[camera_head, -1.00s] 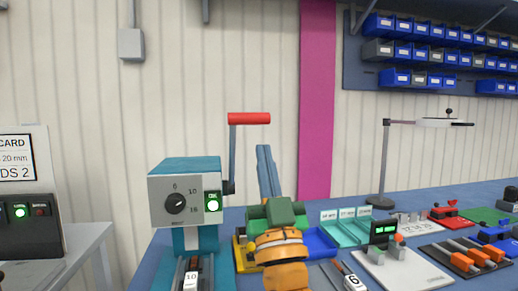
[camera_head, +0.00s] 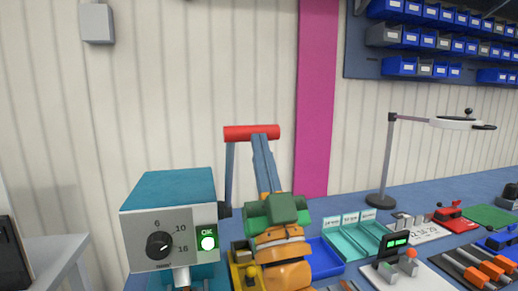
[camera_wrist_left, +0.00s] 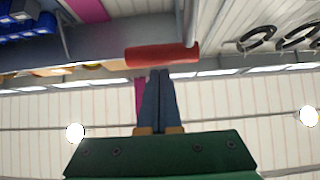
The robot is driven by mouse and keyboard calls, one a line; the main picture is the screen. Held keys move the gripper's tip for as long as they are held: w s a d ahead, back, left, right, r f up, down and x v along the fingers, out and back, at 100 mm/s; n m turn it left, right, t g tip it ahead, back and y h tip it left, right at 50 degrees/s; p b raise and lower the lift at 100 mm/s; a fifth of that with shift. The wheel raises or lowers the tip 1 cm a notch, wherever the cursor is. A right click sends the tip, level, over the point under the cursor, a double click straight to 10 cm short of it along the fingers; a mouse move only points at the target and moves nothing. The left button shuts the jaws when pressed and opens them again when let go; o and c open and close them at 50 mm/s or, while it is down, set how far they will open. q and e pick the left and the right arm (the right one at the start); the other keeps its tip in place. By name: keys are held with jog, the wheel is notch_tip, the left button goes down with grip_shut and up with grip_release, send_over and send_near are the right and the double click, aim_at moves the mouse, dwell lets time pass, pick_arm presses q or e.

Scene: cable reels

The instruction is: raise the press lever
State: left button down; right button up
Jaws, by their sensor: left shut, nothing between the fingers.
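The teal press (camera_head: 170,195) stands at the lower left with a grey front, a dial and a lit green OK button. Its lever (camera_head: 228,180) stands upright at its right side, topped by a red handle (camera_head: 252,132). My left gripper (camera_head: 261,138), green with blue fingers, points up with its fingertips just under the handle's right half. Its fingers are shut and empty. In the left wrist view, the red handle (camera_wrist_left: 162,55) lies across just beyond the shut fingertips of the left gripper (camera_wrist_left: 159,74). I cannot tell if they touch. My right gripper is out of view.
A blue tray (camera_head: 325,258) and a teal divided tray (camera_head: 360,237) lie right of my left arm. A lamp (camera_head: 385,165) stands behind them. Blue bins (camera_head: 400,67) hang on the wall at upper right. The space above the handle is clear.

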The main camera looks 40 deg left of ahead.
pick_arm(q)
jog(key=shift+g+h, duration=0.4)
jog(key=shift+h, duration=0.1)
jog(key=p+x, duration=0.2)
jog(key=x, duration=0.4)
jog(key=shift+w+a, duration=0.1)
jog(key=shift+a, duration=0.1)
jog(key=shift+w+a+r, duration=0.1)
jog(key=shift+w+a, duration=0.2)
jog(key=shift+a, duration=0.05)
